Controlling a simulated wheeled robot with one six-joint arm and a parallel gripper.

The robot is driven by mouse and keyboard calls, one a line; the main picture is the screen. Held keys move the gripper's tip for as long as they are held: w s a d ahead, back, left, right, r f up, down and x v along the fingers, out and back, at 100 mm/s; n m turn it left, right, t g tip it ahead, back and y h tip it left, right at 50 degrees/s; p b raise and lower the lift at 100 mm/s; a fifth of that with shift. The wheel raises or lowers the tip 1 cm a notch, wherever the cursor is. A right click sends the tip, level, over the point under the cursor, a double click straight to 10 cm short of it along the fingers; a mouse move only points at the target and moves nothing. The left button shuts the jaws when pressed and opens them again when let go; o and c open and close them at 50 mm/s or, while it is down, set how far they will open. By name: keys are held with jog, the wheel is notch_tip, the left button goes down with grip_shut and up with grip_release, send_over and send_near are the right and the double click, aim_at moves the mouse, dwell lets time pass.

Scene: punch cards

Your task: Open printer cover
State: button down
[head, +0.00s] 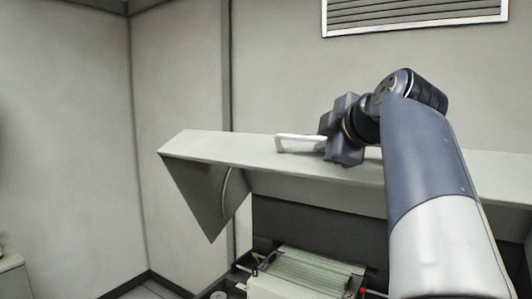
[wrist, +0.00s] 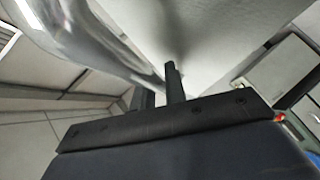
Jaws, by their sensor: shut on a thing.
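The pale grey printer cover (head: 240,155) is tilted up and stands raised above the printer body, with its triangular side panel hanging at the left. A white bar handle (head: 298,137) sits on its upper face. My gripper (head: 322,145) is shut on the handle at its right end. The printer's inside (head: 310,268) is exposed below the cover, with a ribbed pale green-grey part. In the wrist view, my gripper's dark fingers (wrist: 160,85) reach up toward pale surfaces; the grip itself is blurred and partly hidden there.
My arm spans the right side of the head view and hides part of the cover and printer. A wall with a vent (head: 415,14) is behind. A pale cabinet (head: 12,275) stands at the lower left, with open floor between it and the printer.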

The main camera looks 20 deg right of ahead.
jog(key=shift+w+d+r, duration=0.15)
jog(key=shift+d+r, duration=0.05)
jog(key=shift+r, duration=0.35)
jog(key=c, duration=1.5)
grip_release()
jog(key=shift+a, duration=0.1)
jog(key=shift+o, duration=0.2)
jog(key=shift+f, duration=0.1)
jog(key=shift+s, duration=0.4)
jog(key=b+v, duration=0.2)
jog(key=v, duration=0.8)
jog(key=shift+r, duration=0.25)
